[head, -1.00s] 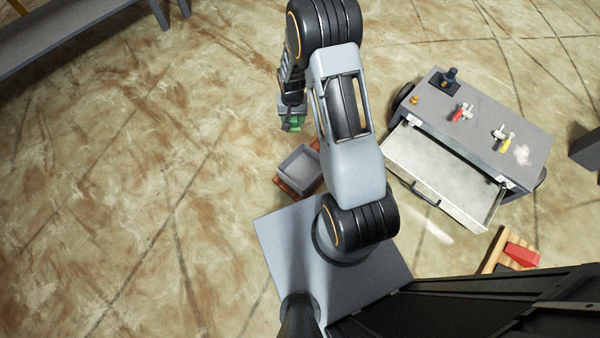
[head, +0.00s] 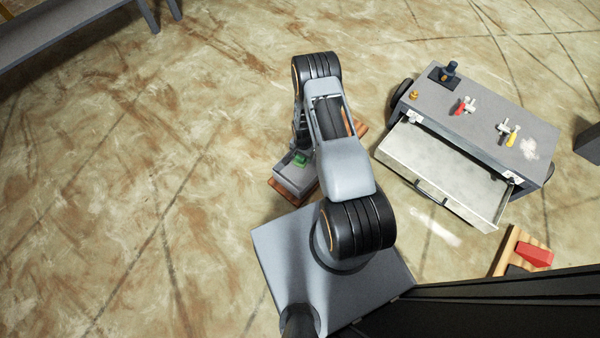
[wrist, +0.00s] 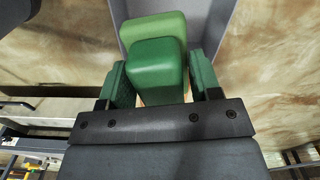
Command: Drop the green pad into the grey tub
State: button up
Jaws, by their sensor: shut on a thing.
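The green pad (wrist: 157,62) is between the two green-tipped fingers of my gripper (wrist: 160,85) in the wrist view. My gripper is shut on it. In the head view the pad (head: 299,160) shows as a small green patch over the grey tub (head: 290,182), partly hidden by my arm. The tub's grey wall (wrist: 212,30) shows behind the pad in the wrist view. I cannot tell how high the pad is above the tub's floor.
The tub stands on a reddish-brown base (head: 283,193) close to my own base. To the right is a grey cart (head: 490,110) with its drawer (head: 445,175) pulled open and tools on top. A wooden stand with a red block (head: 535,257) is at lower right. The floor at left is clear.

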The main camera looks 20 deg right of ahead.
jog(key=shift+f+b, duration=1.3)
jog(key=shift+f, duration=0.95)
jog(key=o, duration=1.1)
jog(key=shift+c, duration=0.2)
notch_tip(320, 180, up, 14)
jog(key=p, duration=0.5)
